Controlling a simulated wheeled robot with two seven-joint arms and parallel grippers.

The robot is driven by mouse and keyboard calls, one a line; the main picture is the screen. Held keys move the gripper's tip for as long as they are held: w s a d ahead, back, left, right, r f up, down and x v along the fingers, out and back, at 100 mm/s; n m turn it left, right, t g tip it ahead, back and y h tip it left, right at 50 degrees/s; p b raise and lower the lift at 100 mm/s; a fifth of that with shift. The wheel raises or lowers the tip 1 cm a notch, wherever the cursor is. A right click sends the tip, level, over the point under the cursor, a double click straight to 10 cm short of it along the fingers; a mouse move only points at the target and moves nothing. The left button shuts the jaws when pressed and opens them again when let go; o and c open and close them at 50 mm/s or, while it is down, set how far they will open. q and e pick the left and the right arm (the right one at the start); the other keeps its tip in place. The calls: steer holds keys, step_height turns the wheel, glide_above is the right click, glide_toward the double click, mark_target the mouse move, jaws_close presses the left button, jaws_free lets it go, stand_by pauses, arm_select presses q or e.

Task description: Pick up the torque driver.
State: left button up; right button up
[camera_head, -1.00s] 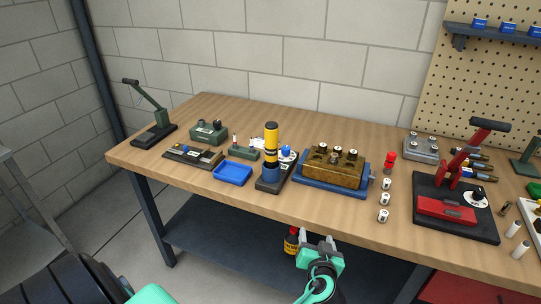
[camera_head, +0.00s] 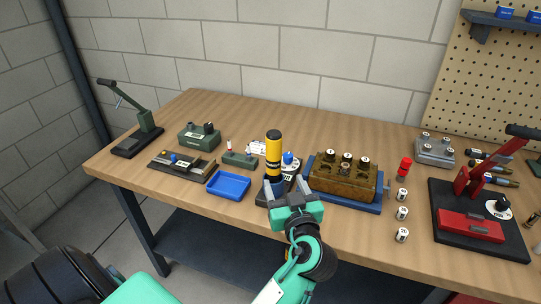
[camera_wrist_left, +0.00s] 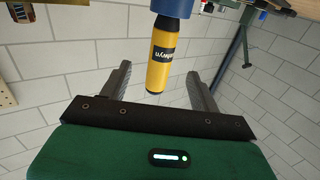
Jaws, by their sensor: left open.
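The torque driver (camera_head: 273,150) is yellow with a black top and stands upright in a dark stand with a blue holder (camera_head: 286,193) near the table's front edge. In the left wrist view the yellow driver body (camera_wrist_left: 162,58) shows between and beyond the fingers, with clear room on both sides. My left gripper (camera_head: 287,184) is open and empty, at the front of the driver and low against its stand in the head view. It also shows in the left wrist view (camera_wrist_left: 160,80). It hides part of the stand. My right gripper is not in view.
A blue tray (camera_head: 229,186) lies left of the stand. A brass block in a blue vise (camera_head: 343,179) stands close on the right. Green fixtures (camera_head: 199,136) sit behind left. Small white-and-black cylinders (camera_head: 402,213) and a red-handled press (camera_head: 473,224) are farther right.

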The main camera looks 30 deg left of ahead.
mark_target(276, 163)
arm_select(q)
steer(key=x, duration=0.2)
steer(key=p+x, duration=0.1)
steer(key=x, duration=0.3)
steer(key=shift+r, duration=0.25)
steer(key=shift+w+a+p, duration=0.2)
steer(key=shift+a+p, duration=0.1)
steer(key=shift+w+a, duration=0.1)
steer(key=shift+w+a+r+p, duration=0.15)
steer(key=shift+w+a+p, duration=0.25)
steer(key=shift+a+p, duration=0.2)
steer(key=shift+p+x, duration=0.5)
steer(key=shift+x, duration=0.75)
steer(key=shift+w+a, duration=0.3)
steer(key=shift+a, duration=0.2)
steer(key=shift+d+f, duration=0.1)
steer(key=shift+f, duration=0.15)
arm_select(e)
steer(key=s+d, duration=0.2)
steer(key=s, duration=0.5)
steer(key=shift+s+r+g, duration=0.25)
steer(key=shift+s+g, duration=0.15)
arm_select(q)
steer(key=c, duration=1.2)
steer(key=shift+r, duration=0.1)
steer(key=shift+c, duration=0.2)
